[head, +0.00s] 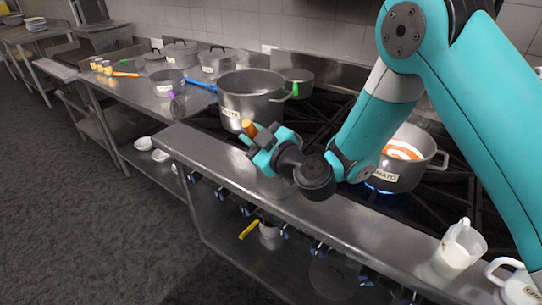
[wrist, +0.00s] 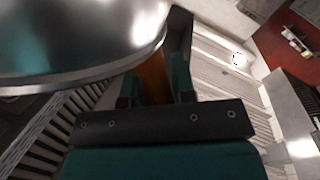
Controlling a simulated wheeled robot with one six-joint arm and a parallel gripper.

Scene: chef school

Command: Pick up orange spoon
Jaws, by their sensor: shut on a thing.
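My gripper (head: 262,143) is shut on the orange handle (head: 249,128) of what looks like the orange spoon. It is above the front steel ledge, in front of the large pot. In the wrist view, the orange handle (wrist: 153,76) stands between the two fingers of my gripper (wrist: 155,80). A large shiny round metal surface (wrist: 75,35) fills the upper left of the wrist view; I cannot tell whether it belongs to the spoon. The lower part of the held thing is hidden by my gripper in the head view.
A large pot (head: 250,98) stands behind my gripper. A tomato pot (head: 405,160) sits over a blue flame to the right. White jugs (head: 460,247) stand at the lower right. Another orange utensil (head: 125,75) lies on the left counter. Bowls (head: 143,143) sit on the lower shelf.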

